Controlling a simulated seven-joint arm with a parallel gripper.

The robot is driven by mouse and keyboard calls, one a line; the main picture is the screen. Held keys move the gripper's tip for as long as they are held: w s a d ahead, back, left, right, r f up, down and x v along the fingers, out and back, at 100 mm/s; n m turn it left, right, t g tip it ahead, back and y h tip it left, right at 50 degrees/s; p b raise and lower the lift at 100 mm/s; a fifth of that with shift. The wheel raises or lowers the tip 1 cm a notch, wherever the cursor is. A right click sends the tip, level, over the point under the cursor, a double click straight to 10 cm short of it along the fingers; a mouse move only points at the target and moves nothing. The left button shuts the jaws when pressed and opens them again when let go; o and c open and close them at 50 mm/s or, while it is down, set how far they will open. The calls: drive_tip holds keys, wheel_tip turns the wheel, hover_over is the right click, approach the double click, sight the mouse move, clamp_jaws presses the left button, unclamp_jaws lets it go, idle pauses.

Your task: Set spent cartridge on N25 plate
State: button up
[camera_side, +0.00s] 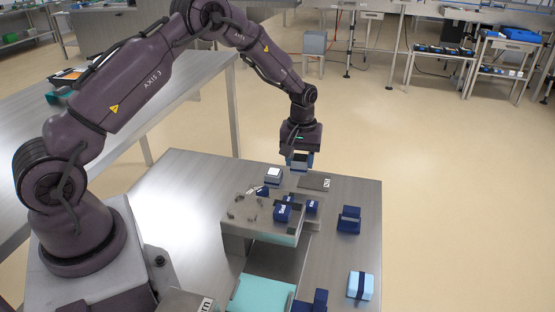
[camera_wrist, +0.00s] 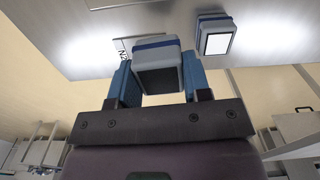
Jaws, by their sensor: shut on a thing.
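My gripper (camera_side: 300,168) is shut on the spent cartridge (camera_wrist: 160,68), a grey block with a blue band and a dark end face. In the wrist view the blue fingers of my gripper (camera_wrist: 160,85) sit on either side of it. In the side view the cartridge (camera_side: 299,160) hangs below the wrist, close to the N25 plate. The N25 plate (camera_side: 314,183) is a flat dark grey piece with a white label on the table. In the wrist view the plate (camera_wrist: 120,45) is partly hidden behind the held cartridge. The exact gap between cartridge and plate cannot be told.
A second cartridge with a white face (camera_side: 273,176) stands left of the plate; it also shows in the wrist view (camera_wrist: 215,38). The sealer body (camera_side: 237,228) with blue blocks (camera_side: 282,212) is in front. A dark blue holder (camera_side: 349,220) and light blue box (camera_side: 361,286) stand right.

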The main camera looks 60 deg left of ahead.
drive_tip(key=w+a, duration=0.2)
drive_tip(key=w, duration=0.3)
drive_tip(key=shift+m, duration=0.4)
drive_tip(key=shift+w+d+f, duration=0.1)
drive_tip(key=shift+w+f, duration=0.05)
drive_tip(key=shift+f, duration=1.4)
drive_tip(key=shift+w+d+f, duration=0.1)
drive_tip(key=shift+w+f, duration=0.05)
drive_tip(key=shift+f, duration=1.35)
drive_tip(key=shift+f, duration=0.2)
drive_tip(key=o, duration=1.1)
drive_tip(key=shift+c, duration=0.2)
